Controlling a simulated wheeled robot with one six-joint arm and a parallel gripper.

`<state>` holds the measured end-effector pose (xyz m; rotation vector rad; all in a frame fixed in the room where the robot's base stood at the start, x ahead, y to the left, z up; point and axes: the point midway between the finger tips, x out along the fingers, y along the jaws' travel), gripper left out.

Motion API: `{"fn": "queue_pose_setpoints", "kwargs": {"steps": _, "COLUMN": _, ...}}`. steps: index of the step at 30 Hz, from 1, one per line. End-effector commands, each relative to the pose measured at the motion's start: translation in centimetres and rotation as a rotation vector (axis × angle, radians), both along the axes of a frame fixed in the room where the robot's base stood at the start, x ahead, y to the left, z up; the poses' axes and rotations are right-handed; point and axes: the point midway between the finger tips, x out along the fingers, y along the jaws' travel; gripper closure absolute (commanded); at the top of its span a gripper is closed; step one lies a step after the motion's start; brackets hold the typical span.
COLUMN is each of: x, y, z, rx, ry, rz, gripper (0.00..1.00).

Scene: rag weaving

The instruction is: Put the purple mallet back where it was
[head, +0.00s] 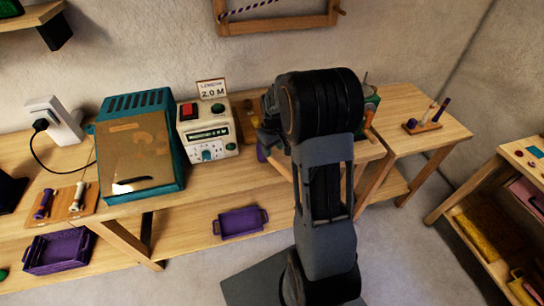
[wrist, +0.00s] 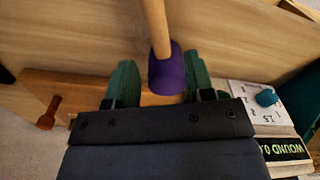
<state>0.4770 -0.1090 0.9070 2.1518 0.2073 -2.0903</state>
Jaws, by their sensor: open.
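The purple mallet shows in the wrist view as a purple head (wrist: 166,74) with a pale wooden handle (wrist: 155,25) running up out of the picture. My gripper (wrist: 162,84) is open, with one green finger on each side of the head. A narrow gap shows on the left; the right finger overlaps or borders the head, and I cannot tell whether they touch. The mallet appears over or on a wooden board (wrist: 62,88); contact is unclear. In the head view my arm hides most of the gripper and this spot.
A white machine (head: 208,132) with a red switch stands left of my arm, beside a teal case (head: 130,101). A small tool rack (head: 421,127) sits on the right table. Purple trays (head: 240,222) lie on the lower shelf.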

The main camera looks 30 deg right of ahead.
Motion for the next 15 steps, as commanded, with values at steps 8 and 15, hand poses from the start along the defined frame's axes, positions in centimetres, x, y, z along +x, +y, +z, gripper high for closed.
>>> {"fn": "queue_pose_setpoints", "kwargs": {"steps": 8, "x": -0.1, "y": 0.0, "z": 4.5, "rx": -0.001, "ry": -0.002, "rz": 0.0, "gripper": 0.51}}
{"fn": "queue_pose_setpoints", "kwargs": {"steps": 15, "x": -1.1, "y": 1.0, "z": 7.3, "rx": -0.005, "ry": -0.021, "rz": -0.008, "gripper": 0.51}}
